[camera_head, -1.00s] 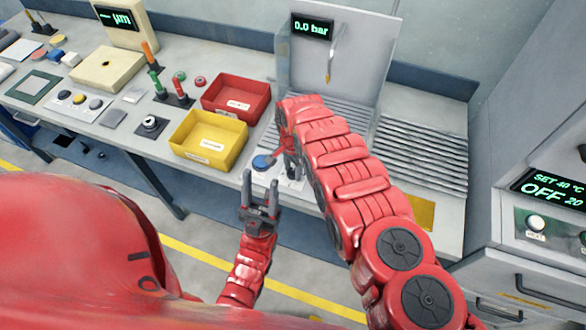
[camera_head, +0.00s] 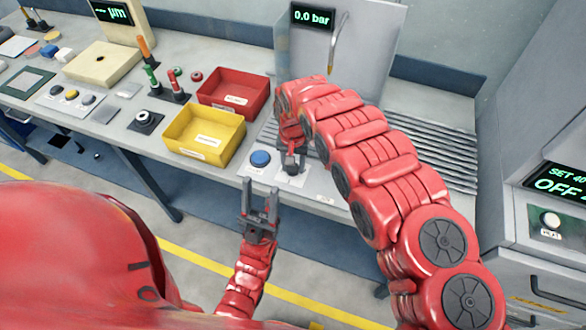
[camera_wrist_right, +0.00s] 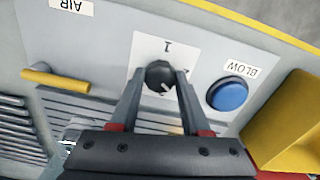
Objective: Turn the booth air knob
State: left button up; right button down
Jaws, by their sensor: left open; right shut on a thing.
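The small round black knob (camera_wrist_right: 160,76) with a white pointer mark sits on a white plate on the booth's front panel. In the right wrist view my right gripper (camera_wrist_right: 160,80) has one finger on each side of it and is shut on it. In the head view my right gripper (camera_head: 292,163) reaches down to the panel and hides the knob. The booth display (camera_head: 312,17) reads 0.0 bar. My left gripper (camera_head: 260,191) is open and empty in front of the bench edge, away from the panel.
A blue BLOW button (camera_head: 260,159) sits beside the knob. A yellow handle (camera_wrist_right: 57,82) near the AIR label is on the other side. Yellow (camera_head: 204,137) and red (camera_head: 233,99) bins stand left of the booth. A grey oven cabinet (camera_head: 545,195) stands at right.

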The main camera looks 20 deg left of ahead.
aim_at(293, 167)
jog(key=n+b, duration=0.2)
jog(key=n, duration=0.2)
jog(key=shift+f+n, duration=0.15)
jog(key=shift+n, duration=0.15)
jog(key=n+b, duration=0.2)
jog(key=n, duration=0.3)
jog(key=shift+n, duration=0.3)
jog(key=shift+c, duration=1.8)
grip_release()
notch_tip(293, 167, up, 18)
jog(key=b, duration=0.4)
jog(key=shift+f, duration=0.15)
